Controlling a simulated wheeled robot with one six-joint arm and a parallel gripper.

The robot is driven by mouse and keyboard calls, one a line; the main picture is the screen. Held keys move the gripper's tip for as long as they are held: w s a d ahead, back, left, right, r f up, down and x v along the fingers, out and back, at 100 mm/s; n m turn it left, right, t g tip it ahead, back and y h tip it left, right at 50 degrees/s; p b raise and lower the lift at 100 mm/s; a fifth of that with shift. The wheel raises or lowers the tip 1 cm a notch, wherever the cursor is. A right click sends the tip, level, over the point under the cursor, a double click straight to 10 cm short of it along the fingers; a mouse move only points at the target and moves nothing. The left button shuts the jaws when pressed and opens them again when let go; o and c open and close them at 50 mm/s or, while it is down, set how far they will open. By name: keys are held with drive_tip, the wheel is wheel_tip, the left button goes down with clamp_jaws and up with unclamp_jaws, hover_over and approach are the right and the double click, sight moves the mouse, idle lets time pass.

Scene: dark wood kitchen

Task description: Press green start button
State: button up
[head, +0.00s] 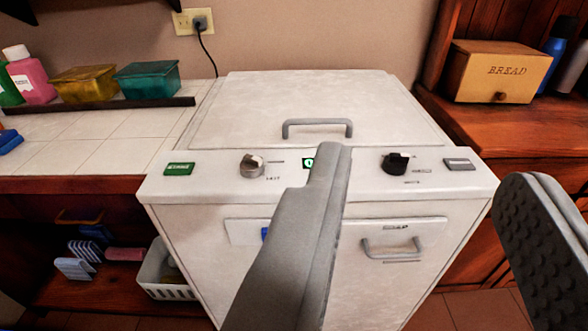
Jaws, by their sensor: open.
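A white machine (320,105) stands ahead with a sloped control panel along its front top edge. A green rectangular button (179,169) with small pale lettering sits at the panel's left end. The lettering is too small to read surely. My gripper (428,164) is open and empty. Its left finger crosses the middle of the panel in the picture, and its right finger is at the right edge. The green button lies well left of both fingers. A small lit green display (308,163) is partly hidden by the left finger.
The panel also has a silver knob (252,165), a black knob (397,163) and a grey button (459,164). The lid has a grey handle (317,123). A tiled counter (90,140) adjoins left; a wooden counter with a bread box (497,75) adjoins right.

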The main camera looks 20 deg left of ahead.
drive_tip(key=c, duration=0.7)
drive_tip(key=shift+w, duration=0.1)
clamp_jaws()
drive_tip(key=w+a+n+g+y, duration=0.2)
drive_tip(key=w+a+g, duration=0.7)
drive_tip(key=w+a, duration=0.45)
drive_tip(key=w+a+f+g+h, duration=0.1)
drive_tip(key=w+a+g, duration=0.3)
drive_tip(key=a, duration=0.4)
drive_tip(key=w+a+f+n+g+h, duration=0.1)
drive_tip(key=w+a+f+g, duration=0.2)
drive_tip(key=a, duration=0.5)
drive_tip(key=shift+w+a+g, duration=0.15)
drive_tip(key=shift+w+g, duration=0.3)
drive_tip(key=shift+g, duration=0.25)
